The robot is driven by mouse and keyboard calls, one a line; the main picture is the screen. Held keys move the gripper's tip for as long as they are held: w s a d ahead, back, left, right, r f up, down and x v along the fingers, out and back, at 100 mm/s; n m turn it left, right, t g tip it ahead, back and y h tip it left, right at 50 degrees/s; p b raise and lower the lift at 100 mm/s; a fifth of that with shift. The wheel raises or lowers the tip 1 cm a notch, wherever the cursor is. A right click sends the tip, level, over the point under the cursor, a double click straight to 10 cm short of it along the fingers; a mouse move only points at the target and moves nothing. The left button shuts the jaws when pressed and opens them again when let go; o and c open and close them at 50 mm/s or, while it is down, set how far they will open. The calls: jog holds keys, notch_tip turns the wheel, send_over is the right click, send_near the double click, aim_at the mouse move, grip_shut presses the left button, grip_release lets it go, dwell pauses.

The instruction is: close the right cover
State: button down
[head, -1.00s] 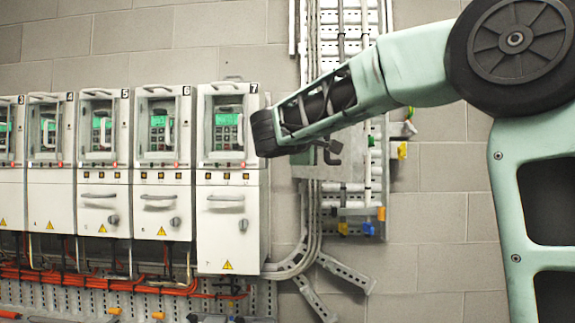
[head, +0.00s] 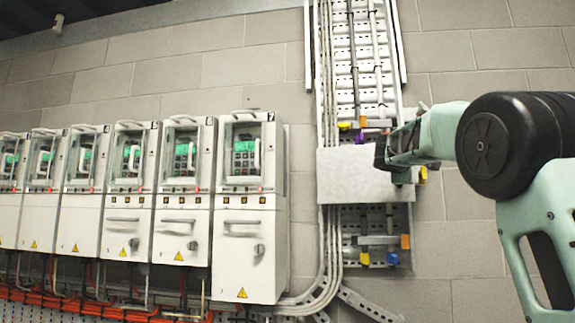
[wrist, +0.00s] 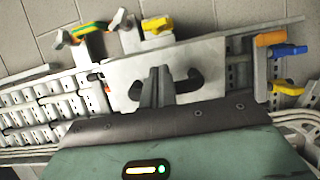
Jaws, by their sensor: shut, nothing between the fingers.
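The rightmost cabinet (head: 250,205), number 7, has an upper windowed cover (head: 247,155) with a pale handle. A green-lit keypad shows behind or within its frame. I cannot tell whether this cover is fully shut or ajar. My gripper (head: 388,152) is well to the right of it, in front of a grey metal plate on the wall. In the wrist view my gripper's fingers (wrist: 157,75) are together and empty, pointing at that plate (wrist: 210,62). Whether they touch it cannot be told. The cover is not seen in the wrist view.
Several similar cabinets (head: 127,205) stand in a row to the left. The grey plate (head: 350,180) sits on a vertical cable tray (head: 357,60) with yellow, orange and blue clamps. Orange cables (head: 85,302) run below the cabinets. Bare block wall lies to the right.

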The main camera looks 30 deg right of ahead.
jog(key=shift+p+x, duration=0.35)
jog(key=shift+x, duration=2.1)
jog(key=shift+s, duration=0.2)
